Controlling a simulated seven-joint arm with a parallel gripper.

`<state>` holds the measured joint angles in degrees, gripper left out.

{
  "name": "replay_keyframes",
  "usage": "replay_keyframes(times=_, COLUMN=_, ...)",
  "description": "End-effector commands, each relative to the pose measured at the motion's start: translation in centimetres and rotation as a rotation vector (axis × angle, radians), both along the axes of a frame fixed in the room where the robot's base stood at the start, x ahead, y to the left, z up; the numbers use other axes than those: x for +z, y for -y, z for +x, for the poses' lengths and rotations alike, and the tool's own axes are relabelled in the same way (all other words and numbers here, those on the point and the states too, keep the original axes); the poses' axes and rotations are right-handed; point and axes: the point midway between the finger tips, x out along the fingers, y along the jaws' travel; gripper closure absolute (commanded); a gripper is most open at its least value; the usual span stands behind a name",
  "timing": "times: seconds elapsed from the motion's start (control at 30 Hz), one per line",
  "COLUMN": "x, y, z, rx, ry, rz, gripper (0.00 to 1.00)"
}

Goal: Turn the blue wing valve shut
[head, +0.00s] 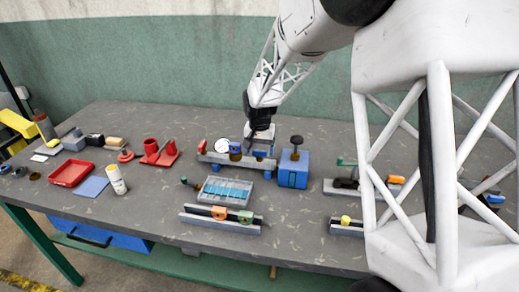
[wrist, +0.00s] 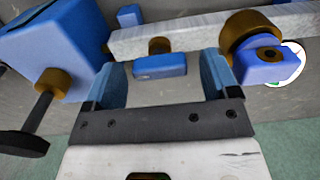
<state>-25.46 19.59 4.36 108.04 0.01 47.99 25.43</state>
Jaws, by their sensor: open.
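The blue wing valve (wrist: 160,66) shows in the wrist view as a small blue bar on a brass stem (wrist: 158,46) at the grey pipe (wrist: 200,35). The bar lies roughly along the pipe. My gripper (wrist: 165,62) is open, with one finger on each side of the bar and a visible gap at both ends. In the head view my gripper (head: 260,146) is over the pipe assembly, beside the blue box. The wing is small there and partly hidden by my gripper.
A blue box (head: 293,172) with a dark knob (head: 297,140) stands close right of my gripper. A larger brass fitting with a blue body (wrist: 268,66) and a white gauge (head: 222,146) are on the other side. A grey tray (head: 226,199) lies in front.

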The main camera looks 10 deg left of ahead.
Motion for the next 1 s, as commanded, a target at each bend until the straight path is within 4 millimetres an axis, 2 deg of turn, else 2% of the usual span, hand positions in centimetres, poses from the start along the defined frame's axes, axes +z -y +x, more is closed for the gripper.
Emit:
replay_keyframes(times=0.07, x=0.01, y=0.00, z=-0.01, rx=0.000, ry=0.000, rz=0.000, gripper=0.19)
replay_keyframes(times=0.1, x=0.01, y=0.00, z=-0.01, rx=0.000, ry=0.000, rz=0.000, gripper=0.22)
replay_keyframes(times=0.4, x=0.02, y=0.00, z=-0.01, rx=0.000, ry=0.000, rz=0.000, gripper=0.68)
replay_keyframes(times=0.77, x=0.01, y=0.00, z=-0.04, rx=0.037, ry=0.000, rz=0.000, gripper=0.68)
replay_keyframes(times=1.0, x=0.03, y=-0.01, z=-0.01, rx=0.149, ry=0.000, rz=0.000, gripper=0.68)
